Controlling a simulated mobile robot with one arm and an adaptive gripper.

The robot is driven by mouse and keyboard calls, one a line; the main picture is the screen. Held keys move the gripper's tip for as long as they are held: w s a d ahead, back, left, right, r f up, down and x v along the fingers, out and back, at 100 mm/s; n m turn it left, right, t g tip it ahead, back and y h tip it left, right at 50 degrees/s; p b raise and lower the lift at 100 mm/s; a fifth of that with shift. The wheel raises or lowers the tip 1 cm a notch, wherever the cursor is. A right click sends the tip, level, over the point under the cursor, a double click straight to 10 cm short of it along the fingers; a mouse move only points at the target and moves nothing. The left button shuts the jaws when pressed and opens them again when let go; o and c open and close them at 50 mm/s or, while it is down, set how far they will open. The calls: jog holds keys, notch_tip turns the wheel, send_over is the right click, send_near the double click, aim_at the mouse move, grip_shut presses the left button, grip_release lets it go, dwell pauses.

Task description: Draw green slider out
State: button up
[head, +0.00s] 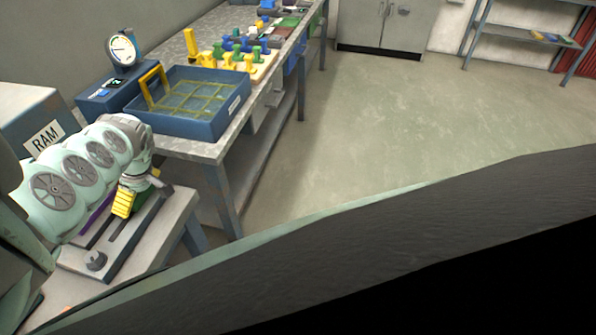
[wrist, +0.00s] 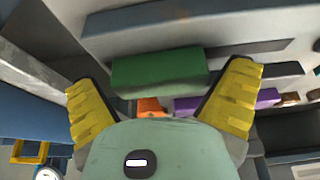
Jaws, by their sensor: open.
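The green slider (wrist: 160,72) is a green block that lies between the two yellow fingers of my gripper (wrist: 158,80) in the wrist view. The fingers are spread wide, with a gap on both sides of the block, and do not appear to close on it. In the head view my gripper (head: 124,203) is low over a small slotted fixture, and its wrist hides most of the slider. Only a sliver of green shows behind the yellow finger there.
An orange piece (wrist: 150,106) and a purple piece (wrist: 267,97) lie near the green block. A round knob (head: 95,261) sits on the fixture's near end. A blue tray (head: 215,125), a dial gauge (head: 123,50) and a RAM box (head: 40,115) stand nearby. Open floor lies right.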

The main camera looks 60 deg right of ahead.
jog(key=c, duration=1)
jog(key=shift+d+f+b, duration=0.15)
jog(key=shift+d+b, duration=0.15)
jog(key=shift+b, duration=0.2)
jog(key=shift+c, duration=0.3)
jog(key=shift+w+d+b, duration=0.15)
jog(key=shift+d+b, duration=0.2)
jog(key=shift+b, duration=0.35)
jog(key=o, duration=1.1)
jog(key=shift+d, duration=0.2)
jog(key=shift+c, duration=0.2)
jog(key=shift+r, duration=0.3)
jog(key=v, duration=1.1)
jog(key=shift+r, duration=0.35)
